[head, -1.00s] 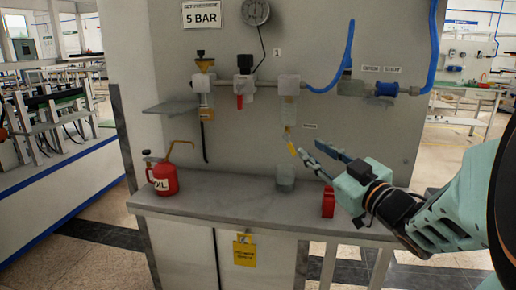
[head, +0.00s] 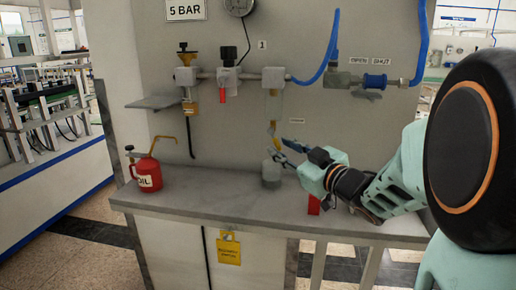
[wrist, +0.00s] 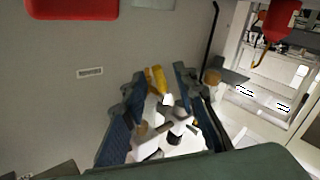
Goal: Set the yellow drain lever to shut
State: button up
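The yellow drain lever (head: 277,145) hangs below the clear bowl (head: 272,106) of the right-hand unit on the wall panel. It slants down and slightly right. My gripper (head: 284,152) comes from the right, at lever height. In the wrist view, which looks upside down, the yellow lever (wrist: 157,80) shows between the tips of my two spread fingers (wrist: 155,95). The gripper is open; I cannot tell whether a finger touches the lever. A small label (head: 297,121) is on the panel right of the lever; it also shows in the wrist view (wrist: 90,72).
A clear jar (head: 271,174) stands on the bench (head: 220,195) below the lever. A red block (head: 314,205) is under my wrist. A red oil can (head: 148,174) stands at left. A blue-collared valve (head: 375,80) sits by the OPEN and SHUT labels (head: 370,61).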

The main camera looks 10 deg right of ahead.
jog(key=shift+x, duration=1.3)
grip_shut()
